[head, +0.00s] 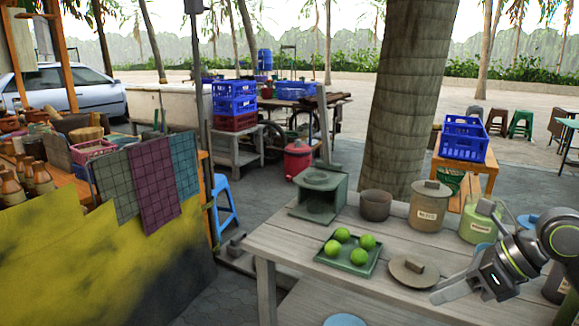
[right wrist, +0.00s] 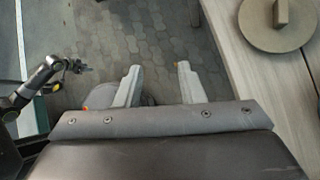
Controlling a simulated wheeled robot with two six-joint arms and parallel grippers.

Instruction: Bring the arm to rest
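My right gripper (head: 440,294) is over the front right of the wooden table in the head view, by a round brown lid with a knob (head: 413,270). In the right wrist view its two grey fingers (right wrist: 159,68) are spread apart with nothing between them, over paved ground beside the table edge. The lid shows there at top right (right wrist: 281,22). My left gripper (right wrist: 78,66) appears small at the left of the right wrist view, over the paving; its finger state is too small to tell. It is not in the head view.
On the table (head: 300,242) are a green tray (head: 335,262) with several limes, a brown clay pot (head: 375,205), a lidded beige jar (head: 429,207), a green jar (head: 478,225) and a grey-green stand (head: 320,195). A blue stool (head: 224,205) stands left of the table.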

